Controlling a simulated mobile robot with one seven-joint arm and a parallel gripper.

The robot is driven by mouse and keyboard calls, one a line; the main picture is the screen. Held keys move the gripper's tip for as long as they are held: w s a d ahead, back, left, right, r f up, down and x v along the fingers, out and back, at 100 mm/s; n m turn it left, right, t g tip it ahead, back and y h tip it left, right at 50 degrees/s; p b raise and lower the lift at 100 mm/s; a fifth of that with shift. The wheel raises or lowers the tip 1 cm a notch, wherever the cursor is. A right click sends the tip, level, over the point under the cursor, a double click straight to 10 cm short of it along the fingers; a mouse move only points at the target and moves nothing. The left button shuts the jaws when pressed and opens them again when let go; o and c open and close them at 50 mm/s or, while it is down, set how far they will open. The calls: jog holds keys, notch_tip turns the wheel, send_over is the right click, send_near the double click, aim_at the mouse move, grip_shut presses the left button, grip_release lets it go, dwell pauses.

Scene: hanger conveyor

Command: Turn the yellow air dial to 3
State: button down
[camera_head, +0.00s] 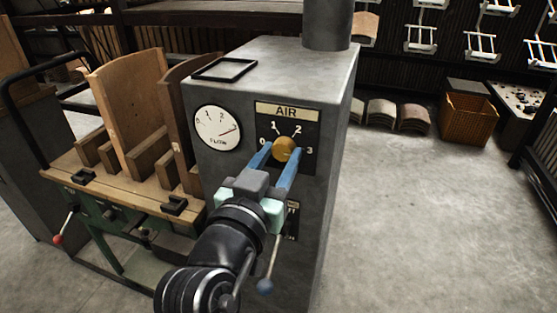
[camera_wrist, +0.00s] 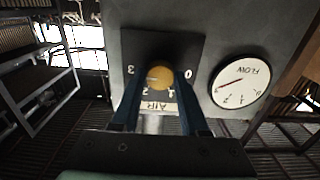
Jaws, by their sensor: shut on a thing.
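The yellow air dial (camera_head: 285,149) is a round knob on a black plate marked AIR (camera_head: 300,122), with 0, 1, 2 and 3 around it, on the front of a grey metal cabinet (camera_head: 330,100). My gripper (camera_head: 280,152) has its two blue fingers closed on the dial's sides. In the wrist view the dial (camera_wrist: 160,76) sits between the fingertips, and the numbers appear upside down, with 3 at left and 0 at right. A faint mark on the dial seems to lie toward the 3, but the fingers make its exact setting hard to tell.
A wooden bench (camera_head: 120,180) with upright boards and a red-knobbed lever stands at left. A wooden crate (camera_head: 468,118) stands at the back right. The floor right of the cabinet is clear.

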dwell(0.4)
jog(key=shift+c, duration=2.1)
grip_release()
jog(key=v, duration=1.3)
jog(key=shift+p, duration=0.3)
jog(key=shift+r, duration=0.1)
jog(key=d+r+n+t+y+p, duration=0.1)
jog(key=r+t+y+p, duration=0.1)
jog(key=r+p, duration=0.8)
jog(key=s+d+r+n+t+y+p, duration=0.1)
jog(key=r+t+p, duration=0.3)
jog(key=r, duration=2.5)
jog(key=s+d+r+n+t+y+p, duration=0.1)
jog(key=r+t+p, duration=0.3)
jog(key=r+p, duration=1.1)
notch_tip(320, 180, up, 6)
jog(key=shift+d+f+n+y+p, duration=0.3)
jog(key=shift+d+y, duration=0.35)
jog(key=shift+y, duration=0.15)
